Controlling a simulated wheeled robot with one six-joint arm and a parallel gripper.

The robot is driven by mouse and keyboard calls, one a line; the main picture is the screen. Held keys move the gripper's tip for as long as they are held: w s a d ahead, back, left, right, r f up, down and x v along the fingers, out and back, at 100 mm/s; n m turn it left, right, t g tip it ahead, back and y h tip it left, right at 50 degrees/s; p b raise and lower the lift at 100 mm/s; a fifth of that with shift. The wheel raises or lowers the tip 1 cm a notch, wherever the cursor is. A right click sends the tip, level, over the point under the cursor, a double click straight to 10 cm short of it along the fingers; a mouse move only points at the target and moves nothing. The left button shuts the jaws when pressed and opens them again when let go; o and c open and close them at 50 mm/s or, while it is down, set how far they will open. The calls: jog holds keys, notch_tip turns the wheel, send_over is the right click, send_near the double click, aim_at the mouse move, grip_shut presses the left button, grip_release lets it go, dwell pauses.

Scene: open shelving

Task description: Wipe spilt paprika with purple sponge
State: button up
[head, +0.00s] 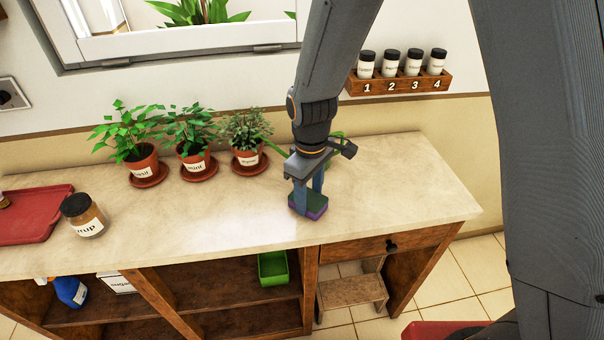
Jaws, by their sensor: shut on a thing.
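My gripper (308,189) is over the right part of the countertop (400,190), pointing down. It is shut on the purple sponge (317,211), which has a dark green upper layer and a purple lower layer. The sponge is at the counter surface, near the front edge; whether it presses on the surface I cannot tell. I see no paprika on the visible countertop. The area behind and under the sponge is hidden by the gripper.
Potted herbs (136,158) on saucers stand along the back left. A jar (83,216) and a red tray (35,215) are at the left. A spice rack (400,82) hangs on the wall. Below are a green container (273,268) and a step stool (352,292). The counter's right end is clear.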

jog(key=shift+s+a+r+p, duration=0.1)
jog(key=shift+a+r+p, duration=0.25)
jog(key=shift+r, duration=0.15)
jog(key=shift+s+a+r+p, duration=0.1)
jog(key=shift+a+r+p, duration=0.1)
jog(key=shift+r+p, duration=2.35)
jog(key=shift+r, duration=0.8)
